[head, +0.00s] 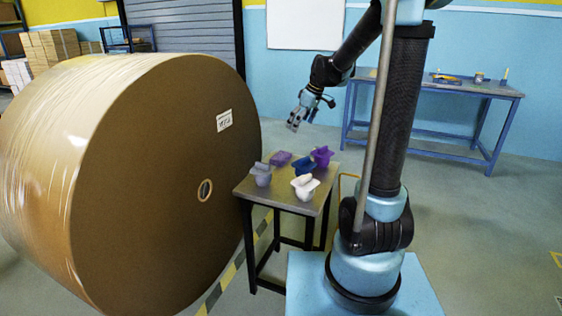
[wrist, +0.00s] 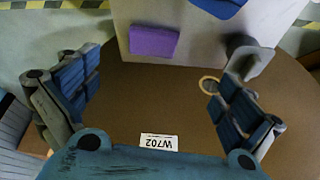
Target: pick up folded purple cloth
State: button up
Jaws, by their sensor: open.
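The folded purple cloth (head: 281,158) lies flat near the back-left edge of a small metal-topped table (head: 255,190). In the wrist view the cloth (wrist: 154,41) is a flat purple rectangle at upper centre, on the pale tabletop (wrist: 190,55). My gripper (head: 294,124) is above the back of the table, apart from the cloth. In the wrist view my gripper (wrist: 160,100) has its two blue-padded fingers spread wide with nothing between them. The cloth lies beyond the fingertips in that view.
On the same table stand a grey-lilac item (head: 261,175), a blue one (head: 304,166), a purple one (head: 322,156) and a white one (head: 304,187). A huge kraft roll (head: 150,190) stands close at the table's left. A blue workbench (head: 440,85) is behind.

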jog(key=w+a, duration=0.2)
jog(key=n, duration=0.1)
send_over(281, 156)
jog(key=d, duration=0.2)
jog(key=f, duration=1.1)
jog(key=shift+s+f, duration=0.25)
jog(key=shift+s+x, duration=0.1)
jog(key=shift+x, duration=1.35)
jog(key=shift+s+x, duration=0.15)
jog(key=shift+x, duration=1.3)
jog(key=shift+d, duration=0.1)
jog(key=shift+c, duration=0.6)
jog(key=c, duration=0.6)
